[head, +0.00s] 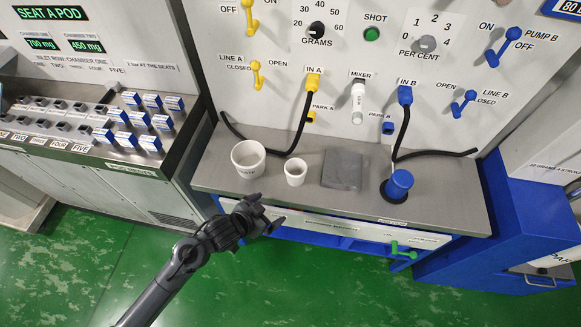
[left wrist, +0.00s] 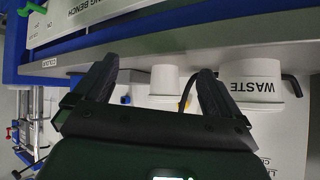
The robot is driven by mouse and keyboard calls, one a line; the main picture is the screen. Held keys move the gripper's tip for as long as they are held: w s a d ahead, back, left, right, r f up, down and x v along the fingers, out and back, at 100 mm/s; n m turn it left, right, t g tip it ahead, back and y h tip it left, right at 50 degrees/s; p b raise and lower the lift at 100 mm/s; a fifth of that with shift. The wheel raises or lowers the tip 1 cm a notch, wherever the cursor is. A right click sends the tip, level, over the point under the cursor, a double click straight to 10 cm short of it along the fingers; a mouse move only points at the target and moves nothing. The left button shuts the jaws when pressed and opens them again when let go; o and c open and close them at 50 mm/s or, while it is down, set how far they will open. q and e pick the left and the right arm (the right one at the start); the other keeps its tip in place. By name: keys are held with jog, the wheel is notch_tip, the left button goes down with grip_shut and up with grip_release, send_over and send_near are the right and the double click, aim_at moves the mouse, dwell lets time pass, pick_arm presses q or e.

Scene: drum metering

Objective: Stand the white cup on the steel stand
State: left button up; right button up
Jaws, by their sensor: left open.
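The small white cup (head: 295,173) stands upright on the metal bench, just left of the steel stand (head: 342,169), a low grey block with a bare top. My left gripper (head: 271,209) is open and empty, in front of the bench edge and nearer the camera than the cup. In the left wrist view the white cup (left wrist: 165,80) appears upside down between the spread fingers of my left gripper (left wrist: 157,70), apart from them. The stand is not clearly seen in that view. My right gripper is not in view.
A larger white WASTE tub (head: 248,160) stands left of the cup; it also shows in the left wrist view (left wrist: 258,82). A blue container (head: 398,186) stands right of the stand. Black hoses (head: 303,120) hang from the panel behind. The bench front edge lies close to my gripper.

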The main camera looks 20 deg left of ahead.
aim_at(303, 165)
pick_arm(q)
jog(key=w+r+h, duration=0.1)
jog(key=w, duration=0.3)
jog(key=w+d+r+m+t+h+p, duration=0.1)
jog(key=w+h, duration=0.1)
jog(key=w, duration=0.2)
jog(key=w+r+t+h+p, duration=0.1)
jog(key=w+r, duration=0.1)
jog(key=w, duration=0.3)
jog(key=shift+d+m+h, duration=0.25)
jog(key=shift+m+h, duration=0.05)
jog(key=shift+b+x, duration=0.3)
jog(key=shift+x, duration=2.25)
jog(key=shift+a+f, duration=0.15)
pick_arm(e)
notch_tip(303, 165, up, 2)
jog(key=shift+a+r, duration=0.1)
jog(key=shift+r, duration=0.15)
pick_arm(q)
jog(key=c, duration=1.2)
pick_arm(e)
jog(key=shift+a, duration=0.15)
